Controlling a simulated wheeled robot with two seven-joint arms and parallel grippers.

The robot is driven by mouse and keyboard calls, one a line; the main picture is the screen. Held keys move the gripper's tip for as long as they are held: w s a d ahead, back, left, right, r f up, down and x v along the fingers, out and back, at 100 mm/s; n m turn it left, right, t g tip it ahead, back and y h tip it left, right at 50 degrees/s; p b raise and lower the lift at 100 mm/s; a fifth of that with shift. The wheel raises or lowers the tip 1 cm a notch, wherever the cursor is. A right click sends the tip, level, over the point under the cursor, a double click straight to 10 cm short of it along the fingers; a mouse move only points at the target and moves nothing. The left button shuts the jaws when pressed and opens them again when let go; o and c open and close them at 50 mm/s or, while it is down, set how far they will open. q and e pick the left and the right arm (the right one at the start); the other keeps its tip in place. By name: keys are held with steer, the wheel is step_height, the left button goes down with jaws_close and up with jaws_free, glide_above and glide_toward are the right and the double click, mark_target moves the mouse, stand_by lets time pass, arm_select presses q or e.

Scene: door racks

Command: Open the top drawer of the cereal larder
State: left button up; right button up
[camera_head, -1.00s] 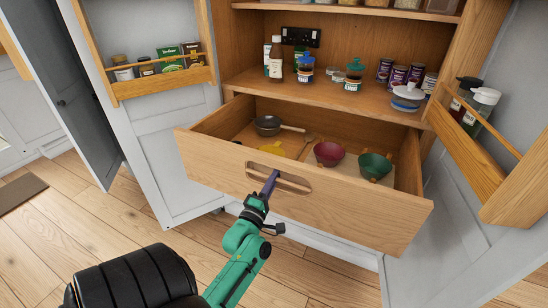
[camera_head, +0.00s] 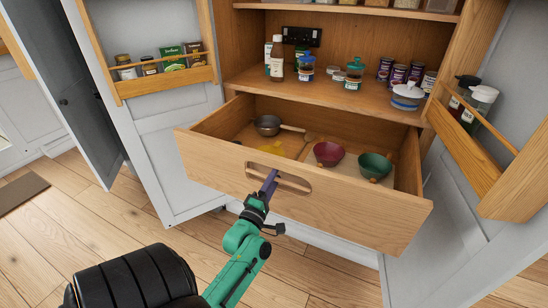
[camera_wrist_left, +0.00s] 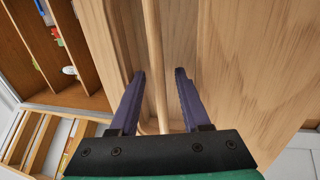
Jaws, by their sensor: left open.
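The top drawer (camera_head: 330,215) of the wooden larder is pulled well out, with its inside in view. Its front has a long oval handle cut-out (camera_head: 292,184). My left gripper (camera_head: 269,184) is at the left part of this cut-out. Whether either finger touches the wood I cannot tell. My right gripper is not in view.
The drawer holds a pan (camera_head: 268,125), a dark red bowl (camera_head: 328,153) and a green bowl (camera_head: 374,166). Jars and bottles stand on the shelf (camera_head: 330,95) above. Open doors with racks stand left (camera_head: 165,80) and right (camera_head: 470,170). The wooden floor in front is clear.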

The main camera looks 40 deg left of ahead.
arm_select(q)
steer(key=b+v, duration=0.1)
steer(key=v, duration=1.3)
steer(key=shift+s+b, duration=0.25)
steer(key=shift+b, duration=0.1)
steer(key=shift+d+f, duration=0.1)
